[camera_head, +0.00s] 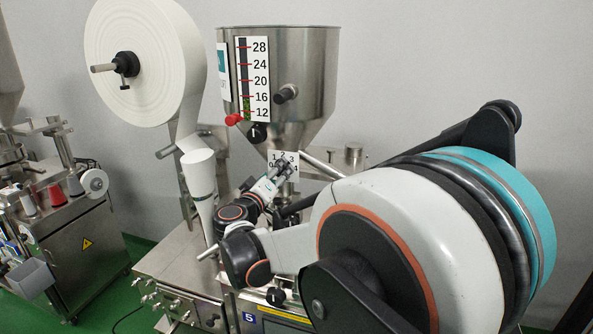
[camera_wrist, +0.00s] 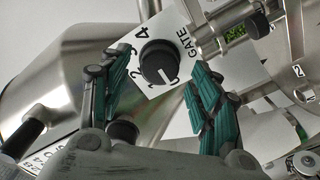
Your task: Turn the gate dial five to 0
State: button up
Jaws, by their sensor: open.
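The gate dial is a black round knob (camera_wrist: 160,62) on a white plate marked GATE with numbers, in the wrist view. Its white pointer line slants toward the plate's low end, near the 0 and 1; the exact mark is hard to tell. My gripper (camera_wrist: 158,70) is open, with one teal-padded finger on each side of the knob; I cannot tell whether they touch it. In the head view the number plate (camera_head: 283,157) sits below the steel hopper, and my gripper (camera_head: 272,182) is in front of it, hiding much of the knob.
The steel hopper (camera_head: 305,75) with a level scale stands above the plate. A large white paper roll (camera_head: 150,60) and a white cone (camera_head: 200,185) are to its left. A black knob (camera_wrist: 262,22) is near the dial. Another packer (camera_head: 75,220) stands farther left.

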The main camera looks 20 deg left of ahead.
jog(key=shift+w, duration=1.35)
jog(key=shift+c, duration=0.6)
jog(key=c, duration=0.9)
jog(key=n+b, duration=0.7)
jog(key=n, duration=1)
jog(key=shift+s+f+n, duration=0.1)
jog(key=shift+n, duration=0.3)
